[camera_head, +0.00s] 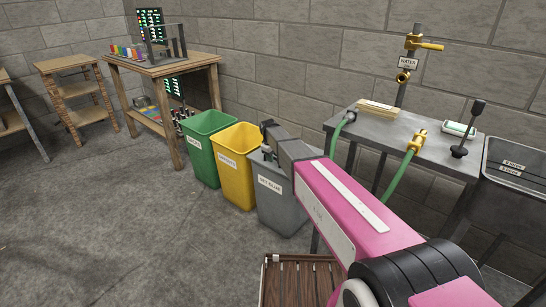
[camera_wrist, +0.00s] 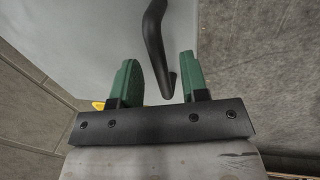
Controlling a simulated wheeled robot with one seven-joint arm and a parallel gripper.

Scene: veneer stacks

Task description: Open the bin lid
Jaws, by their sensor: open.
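The grey bin (camera_head: 282,205) stands at the right end of a row of bins, with a white label on its front. My gripper (camera_head: 267,135) is over the top of this bin, and my arm hides much of its top and right side. In the wrist view, a dark curved handle (camera_wrist: 154,35) stands out against a smooth pale grey surface (camera_wrist: 90,40). My gripper's green fingers (camera_wrist: 158,72) are apart, and the handle's lower end appears in the gap between them. I cannot tell whether either finger touches it. The lid's edges cannot be made out.
A yellow bin (camera_head: 238,165) and a green bin (camera_head: 203,148) stand close on the left. A metal table (camera_head: 390,135) with taps and green hoses stands on the right. A slatted wooden crate (camera_head: 290,283) is low in front. Open floor (camera_head: 120,225) lies to the left.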

